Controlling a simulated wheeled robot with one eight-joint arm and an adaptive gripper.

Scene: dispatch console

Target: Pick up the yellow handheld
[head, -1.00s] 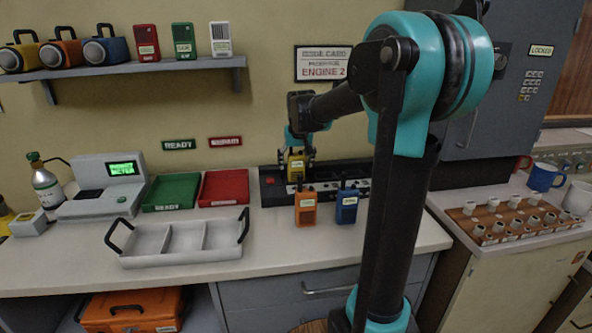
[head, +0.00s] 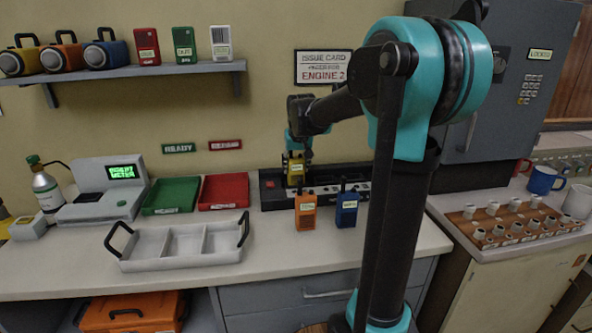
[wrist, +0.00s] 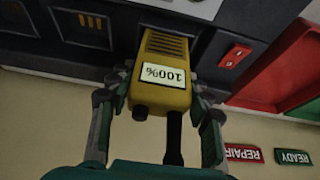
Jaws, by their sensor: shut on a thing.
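The yellow handheld (head: 296,171) is at the black charger rack (head: 272,198) at the back of the counter. In the wrist view the yellow handheld (wrist: 160,75) shows upside down with a white "100%" label and a black antenna. My gripper (head: 297,160) is around its upper part. In the wrist view my gripper (wrist: 158,98) has one finger on each side of the body. The handheld's lower end is close to the rack; I cannot tell whether it is clear of its slot.
An orange handheld (head: 305,211) and a blue handheld (head: 347,208) stand in front of the rack. A grey divided tray (head: 183,262) lies at the front left. Green (head: 172,194) and red (head: 224,190) trays lie left of the rack. The counter's front middle is clear.

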